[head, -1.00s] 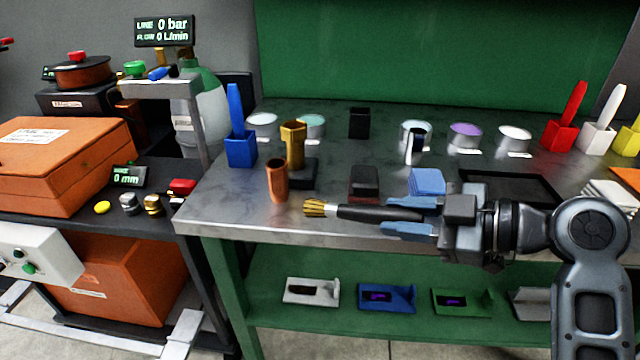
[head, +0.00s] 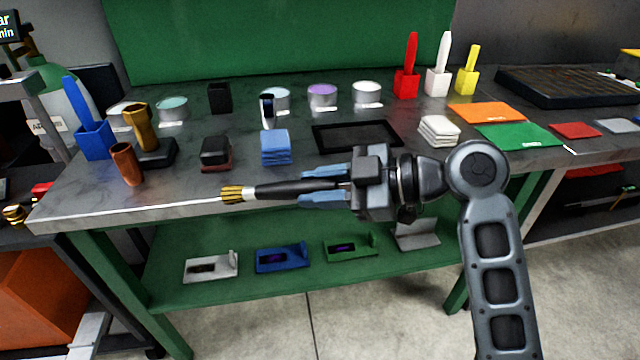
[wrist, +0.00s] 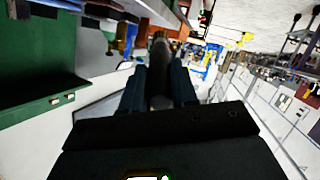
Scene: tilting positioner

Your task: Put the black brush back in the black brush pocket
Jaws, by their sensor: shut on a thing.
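The black brush (head: 285,189) has a dark handle and tan bristles. My gripper (head: 325,186) is shut on its handle, with blue fingers on either side. The brush is held about level, bristles to the left, in front of the bench's front edge. In the wrist view the dark handle (wrist: 161,75) shows between the fingers. The black brush pocket (head: 219,98) is a small black upright block at the back of the bench, with no brush standing in it. It is apart from my gripper, farther back and left.
Blue, red, white and yellow pockets hold brushes. Several paint cans, including a purple one (head: 322,95), stand between. A blue cloth stack (head: 276,147), a black tray (head: 357,136), a copper cup (head: 126,164) and a gold piece (head: 141,125) are on the bench (head: 190,192).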

